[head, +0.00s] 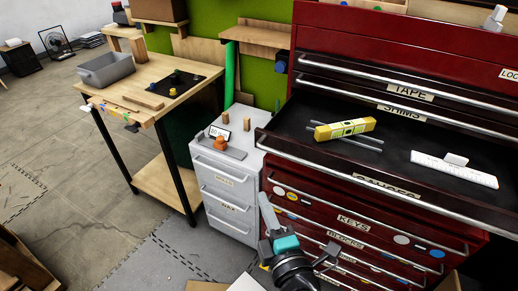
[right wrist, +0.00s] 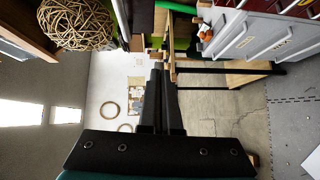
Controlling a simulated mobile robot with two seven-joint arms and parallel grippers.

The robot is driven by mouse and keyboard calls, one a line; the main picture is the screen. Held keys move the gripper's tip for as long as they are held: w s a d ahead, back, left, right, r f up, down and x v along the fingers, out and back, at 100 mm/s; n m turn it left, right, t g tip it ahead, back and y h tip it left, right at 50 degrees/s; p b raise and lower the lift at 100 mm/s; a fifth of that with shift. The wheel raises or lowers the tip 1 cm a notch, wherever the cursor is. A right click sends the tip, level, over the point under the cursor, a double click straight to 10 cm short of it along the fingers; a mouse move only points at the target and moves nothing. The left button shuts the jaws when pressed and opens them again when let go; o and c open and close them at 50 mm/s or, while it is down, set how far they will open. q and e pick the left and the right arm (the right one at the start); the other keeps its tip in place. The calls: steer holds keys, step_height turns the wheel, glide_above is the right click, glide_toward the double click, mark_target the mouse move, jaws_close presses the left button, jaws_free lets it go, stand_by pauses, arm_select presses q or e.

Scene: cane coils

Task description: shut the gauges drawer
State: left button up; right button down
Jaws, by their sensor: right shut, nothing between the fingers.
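The gauges drawer (head: 400,135) of the red tool cabinet stands pulled out in the head view, its dark tray showing. The label on its front is partly legible. A yellow level (head: 345,129), grey rods (head: 362,143) and a white ruler-like piece (head: 455,170) lie in it. My right gripper (head: 266,204) is shut and empty, below and in front of the drawer's left front corner, apart from it as far as I can tell. Its closed dark fingers also show in the right wrist view (right wrist: 160,85), where the drawer cannot be made out. My left gripper is out of view.
Drawers labelled tape (head: 410,92) and keys (head: 352,222) are closed above and below. A white drawer unit (head: 228,190) stands left of the cabinet, beside a wooden workbench (head: 150,75). A wicker ball (right wrist: 76,24) shows in the right wrist view.

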step_height(320, 180, up, 3)
steer(key=p, duration=0.1)
glide_toward(255, 141)
steer(key=w+a, duration=0.2)
steer(key=a, duration=0.2)
steer(key=shift+t, duration=0.3)
steer(key=w+d, duration=0.1)
steer(key=w, duration=0.1)
steer(key=w+d, duration=0.1)
steer(key=shift+w+d+f, duration=0.2)
steer(key=shift+w+f, duration=0.05)
steer(key=shift+w, duration=0.15)
steer(key=shift+n, duration=0.3)
